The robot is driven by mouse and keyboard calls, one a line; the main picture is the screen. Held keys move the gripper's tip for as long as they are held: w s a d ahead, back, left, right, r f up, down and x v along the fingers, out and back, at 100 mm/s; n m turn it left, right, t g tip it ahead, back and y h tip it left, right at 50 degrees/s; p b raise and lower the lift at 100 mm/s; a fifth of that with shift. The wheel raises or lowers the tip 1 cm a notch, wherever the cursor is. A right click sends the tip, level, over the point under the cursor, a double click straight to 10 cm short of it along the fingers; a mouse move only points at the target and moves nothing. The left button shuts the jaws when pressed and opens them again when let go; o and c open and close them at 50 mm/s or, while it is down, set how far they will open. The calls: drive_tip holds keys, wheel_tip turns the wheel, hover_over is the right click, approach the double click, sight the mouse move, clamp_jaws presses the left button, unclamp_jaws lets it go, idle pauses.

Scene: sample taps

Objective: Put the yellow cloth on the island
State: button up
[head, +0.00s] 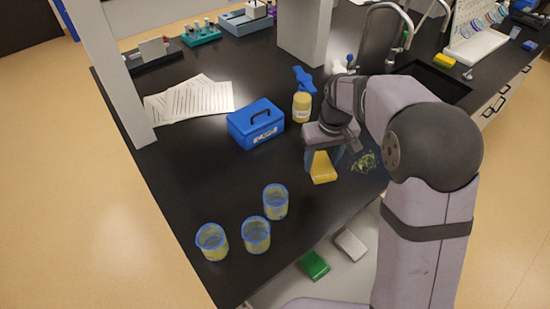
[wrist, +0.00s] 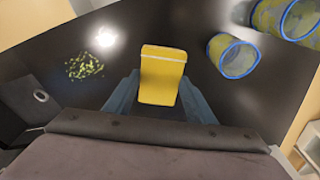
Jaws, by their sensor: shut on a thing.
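The yellow cloth (head: 323,170) is a folded, flat-sided block at the front right part of the black island top (head: 190,160). My gripper (head: 324,160) is shut on it from above. In the wrist view the yellow cloth (wrist: 161,78) stands between the two blue-grey fingers (wrist: 160,95), its far end sticking out past them. The cloth is over the island top; I cannot tell whether its lower edge touches the surface. My fingers hide part of its sides.
Green bits (head: 365,162) lie scattered right of my gripper. Several blue-rimmed beakers, such as one (head: 256,234), stand front left. A blue box (head: 256,124) and a spray bottle (head: 302,103) stand behind. Below the front edge, a green block (head: 314,265) and a grey block (head: 350,245) lie in a pale tray or drawer.

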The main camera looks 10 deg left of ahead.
drive_tip(key=shift+s+f, duration=0.1)
drive_tip(key=shift+f, duration=0.05)
drive_tip(key=shift+f, duration=0.35)
drive_tip(key=shift+f+p, duration=1.65)
drive_tip(key=shift+f, duration=2.9)
drive_tip(key=shift+f, duration=0.1)
drive_tip(key=o, duration=1)
drive_tip(key=r+b, duration=0.1)
drive_tip(key=r, duration=0.3)
drive_tip(key=s+r+b, duration=0.1)
drive_tip(key=r, duration=0.3)
drive_tip(key=r+b, duration=0.1)
drive_tip(key=r, duration=0.3)
drive_tip(key=shift+s+d+r, duration=0.1)
drive_tip(key=shift+s+d, duration=0.05)
drive_tip(key=shift+d, duration=0.15)
